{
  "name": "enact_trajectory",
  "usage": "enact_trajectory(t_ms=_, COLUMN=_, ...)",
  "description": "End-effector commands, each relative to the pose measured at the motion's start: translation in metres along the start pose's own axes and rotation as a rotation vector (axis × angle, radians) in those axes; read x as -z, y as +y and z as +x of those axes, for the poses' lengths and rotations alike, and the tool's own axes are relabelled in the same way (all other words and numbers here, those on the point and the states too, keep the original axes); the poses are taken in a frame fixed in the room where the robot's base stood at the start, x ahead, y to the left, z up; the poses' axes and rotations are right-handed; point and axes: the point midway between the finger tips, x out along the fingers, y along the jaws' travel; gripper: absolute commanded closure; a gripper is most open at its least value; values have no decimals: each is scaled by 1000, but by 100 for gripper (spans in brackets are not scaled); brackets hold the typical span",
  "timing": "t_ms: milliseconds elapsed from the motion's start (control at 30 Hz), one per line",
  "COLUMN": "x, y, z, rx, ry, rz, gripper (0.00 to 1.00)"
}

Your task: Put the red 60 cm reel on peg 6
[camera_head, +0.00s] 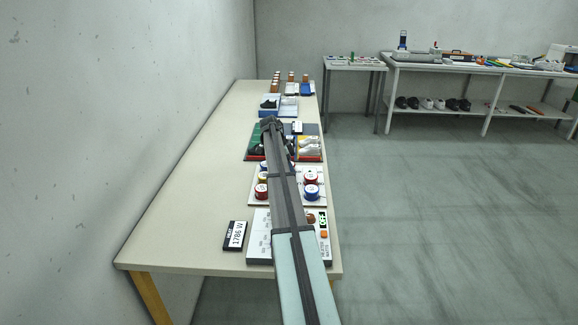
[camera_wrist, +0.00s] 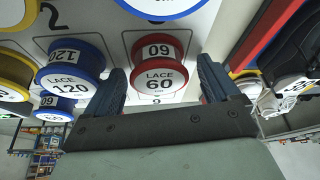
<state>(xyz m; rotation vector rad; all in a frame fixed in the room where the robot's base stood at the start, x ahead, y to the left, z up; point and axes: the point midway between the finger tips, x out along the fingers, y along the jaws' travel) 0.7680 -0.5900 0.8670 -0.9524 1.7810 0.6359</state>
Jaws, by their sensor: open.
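The red reel (camera_wrist: 160,72) with a white label reading LACE 60 stands on a white board (camera_wrist: 195,30), in the wrist view. It also shows in the head view (camera_head: 311,177) at the board's far right. My gripper (camera_wrist: 162,85) is open, one dark finger on each side of the reel; I cannot tell whether they touch it. Peg 6 cannot be made out. In the head view my arm covers the board's middle, and the fingers are not clear.
A blue LACE 120 reel (camera_wrist: 72,66) stands close left of the red one, with yellow reels (camera_wrist: 14,75) beyond. Another red reel (camera_head: 261,190) stands at the board's left. A shoe tray (camera_head: 312,157) lies just behind the board. The table's left side (camera_head: 190,190) is clear.

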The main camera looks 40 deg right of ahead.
Motion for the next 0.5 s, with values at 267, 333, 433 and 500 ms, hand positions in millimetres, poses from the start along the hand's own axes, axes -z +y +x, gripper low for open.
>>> enact_trajectory(t_ms=267, x=4, y=0, z=-28, rx=1, ry=0, rz=0, gripper=11)
enact_trajectory(t_ms=333, x=4, y=-1, z=-42, rx=3, ry=0, rz=0, gripper=11)
enact_trajectory(t_ms=433, x=3, y=-1, z=-62, rx=2, ry=0, rz=-1, gripper=11)
enact_trajectory(t_ms=500, x=4, y=-1, z=-76, rx=3, ry=0, rz=0, gripper=11)
